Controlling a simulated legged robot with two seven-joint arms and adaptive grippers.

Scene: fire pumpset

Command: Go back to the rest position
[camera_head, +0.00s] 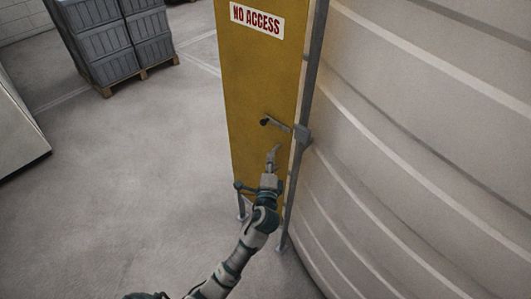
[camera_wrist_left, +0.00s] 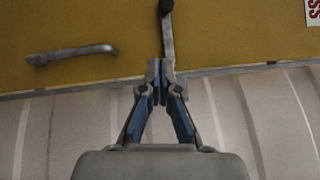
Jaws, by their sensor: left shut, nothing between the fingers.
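My left gripper (camera_head: 273,157) is raised in front of a yellow door panel (camera_head: 252,85), just below a dark lever handle (camera_head: 280,125). In the left wrist view, the fingers of my left gripper (camera_wrist_left: 160,75) are closed together with nothing between them. The lever handle (camera_wrist_left: 168,35) appears right beyond the fingertips there; I cannot tell whether they touch. A grey bar handle (camera_wrist_left: 72,53) also shows on the yellow panel (camera_wrist_left: 115,30) in that view. My right gripper is not in view.
A ribbed, pale curved wall (camera_head: 420,150) fills the right side, close to my arm. A "NO ACCESS" sign (camera_head: 257,19) is on the panel. Grey crates (camera_head: 115,40) on a pallet (camera_head: 140,75) stand at the back left. The grey floor (camera_head: 130,160) left of the panel is clear.

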